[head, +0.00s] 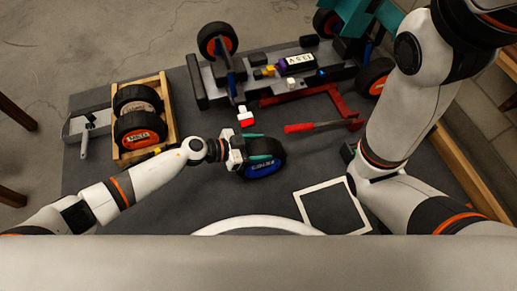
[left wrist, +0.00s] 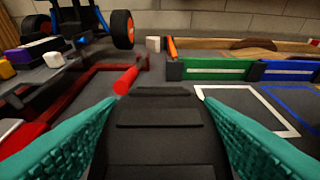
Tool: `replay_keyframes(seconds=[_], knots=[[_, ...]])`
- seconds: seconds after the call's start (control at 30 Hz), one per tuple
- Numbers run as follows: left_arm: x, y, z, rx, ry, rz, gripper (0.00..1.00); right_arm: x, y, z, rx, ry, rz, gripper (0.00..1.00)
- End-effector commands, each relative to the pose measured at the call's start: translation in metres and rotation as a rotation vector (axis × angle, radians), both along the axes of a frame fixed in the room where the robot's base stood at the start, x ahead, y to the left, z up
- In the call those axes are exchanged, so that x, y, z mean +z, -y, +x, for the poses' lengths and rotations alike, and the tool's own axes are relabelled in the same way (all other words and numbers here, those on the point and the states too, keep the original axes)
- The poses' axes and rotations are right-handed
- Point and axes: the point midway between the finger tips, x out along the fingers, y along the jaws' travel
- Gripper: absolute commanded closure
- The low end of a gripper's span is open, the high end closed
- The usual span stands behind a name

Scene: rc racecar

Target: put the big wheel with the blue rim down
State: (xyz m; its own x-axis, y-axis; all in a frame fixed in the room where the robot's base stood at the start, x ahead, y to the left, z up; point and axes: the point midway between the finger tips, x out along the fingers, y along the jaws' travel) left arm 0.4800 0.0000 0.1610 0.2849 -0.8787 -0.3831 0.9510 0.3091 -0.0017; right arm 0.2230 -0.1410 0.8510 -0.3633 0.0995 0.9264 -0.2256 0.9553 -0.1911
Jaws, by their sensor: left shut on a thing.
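The fingers are shut on the tyre, one on each side. The blue rim faces toward me in the head view. I cannot tell whether the tyre touches the mat. A white square outline (head: 298,206) lies to the right of the wheel, nearer to me. My right gripper is out of view.
The car chassis (head: 215,90) with orange-rimmed wheels stands at the back. A wooden crate (head: 171,116) with two big wheels is at left. Green (left wrist: 212,69) and blue (left wrist: 285,70) bins stand beyond the outline.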

Motion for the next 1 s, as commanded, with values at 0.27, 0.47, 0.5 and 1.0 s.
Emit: replay_keyframes(seconds=[0.27,0.47,0.5,1.0], knots=[[0.0,0.001,0.001,0.001,0.002,-0.001,1.0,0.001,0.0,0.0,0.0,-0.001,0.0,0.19],[-0.002,0.0,0.0,0.0,0.0,0.001,0.19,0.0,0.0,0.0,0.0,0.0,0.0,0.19],[-0.002,0.0,0.0,0.0,0.0,0.0,0.19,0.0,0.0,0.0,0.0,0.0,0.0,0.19],[0.018,-0.027,-0.009,0.004,-0.002,0.002,0.19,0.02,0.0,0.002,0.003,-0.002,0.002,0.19]])
